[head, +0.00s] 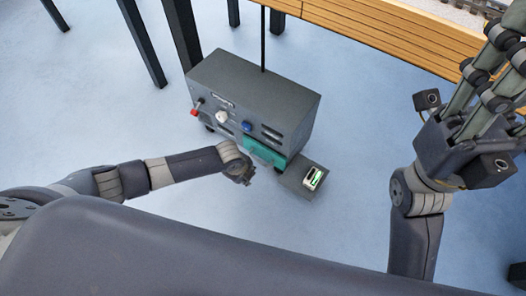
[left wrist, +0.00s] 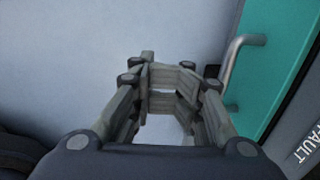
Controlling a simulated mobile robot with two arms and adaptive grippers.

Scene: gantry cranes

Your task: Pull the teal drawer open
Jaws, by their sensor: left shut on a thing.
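The teal drawer (head: 264,152) is low in the front of a grey cabinet (head: 255,92); I cannot tell whether it stands slightly out. Its teal front (left wrist: 273,45) and silver bar handle (left wrist: 234,52) show at the right of the left wrist view. My left gripper (head: 243,178) is low in front of the drawer.
The cabinet front carries a red lever (head: 196,107), a white knob (head: 222,118) and a blue button (head: 247,127). A grey plate (head: 290,176) bears a white and green device (head: 313,178) right of the drawer. A wooden bench (head: 400,32) stands behind.

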